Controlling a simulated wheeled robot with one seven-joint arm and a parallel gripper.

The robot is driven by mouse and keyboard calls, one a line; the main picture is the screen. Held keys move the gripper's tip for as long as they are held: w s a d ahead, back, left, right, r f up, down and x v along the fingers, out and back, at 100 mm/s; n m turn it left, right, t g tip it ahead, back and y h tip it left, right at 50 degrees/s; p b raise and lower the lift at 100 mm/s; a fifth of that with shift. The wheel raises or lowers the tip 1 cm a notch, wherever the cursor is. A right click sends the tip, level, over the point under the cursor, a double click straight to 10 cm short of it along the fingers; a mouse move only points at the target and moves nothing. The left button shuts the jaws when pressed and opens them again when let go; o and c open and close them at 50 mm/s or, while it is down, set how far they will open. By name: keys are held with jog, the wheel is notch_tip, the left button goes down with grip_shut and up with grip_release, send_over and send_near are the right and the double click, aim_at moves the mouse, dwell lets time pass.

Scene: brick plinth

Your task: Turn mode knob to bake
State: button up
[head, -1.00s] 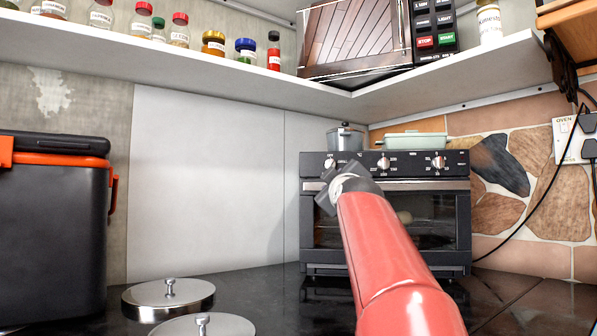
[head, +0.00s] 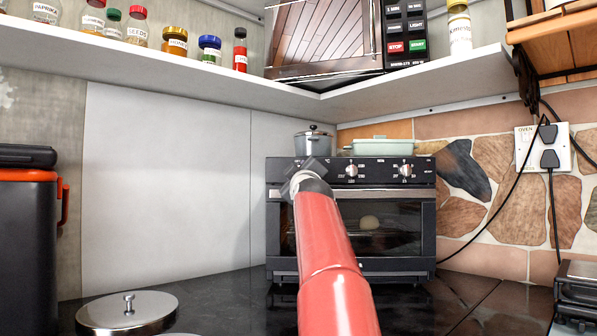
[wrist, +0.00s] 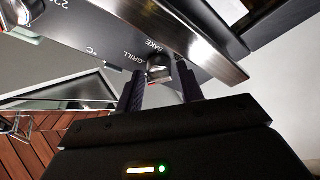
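The mode knob (wrist: 158,69), silver, with GRILL and BAKE printed beside it, shows in the wrist view on the oven's dark panel. My gripper (wrist: 160,76) is open, with one dark finger on each side of the knob near its lower end. I cannot tell whether either finger touches it. In the head view my gripper (head: 309,170) is at the left part of the front panel of the black oven (head: 428,225), hiding the left knob. The middle knob (head: 351,170) and right knob (head: 405,170) are visible there.
A grey pot (head: 314,152) and a pale green dish (head: 382,147) stand on the oven. A shelf (head: 400,88) with jars and a microwave (head: 330,38) hangs above. A metal lid (head: 127,312) lies at the front left. Black cables hang at the right wall.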

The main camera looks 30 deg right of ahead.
jog(key=c, duration=0.6)
jog(key=shift+c, duration=0.2)
jog(key=shift+m, duration=0.3)
jog(key=shift+w+a+m+g+h, duration=0.15)
jog(key=shift+m+h, duration=0.4)
jog(key=shift+m, duration=0.7)
jog(key=shift+s+m+g+h, duration=0.15)
jog(key=shift+m+h, duration=0.45)
jog(key=shift+m, duration=0.6)
jog(key=shift+w+a+m+g+h, duration=0.15)
jog(key=shift+m+h, duration=0.4)
jog(key=shift+m, duration=0.7)
jog(key=shift+d, duration=0.1)
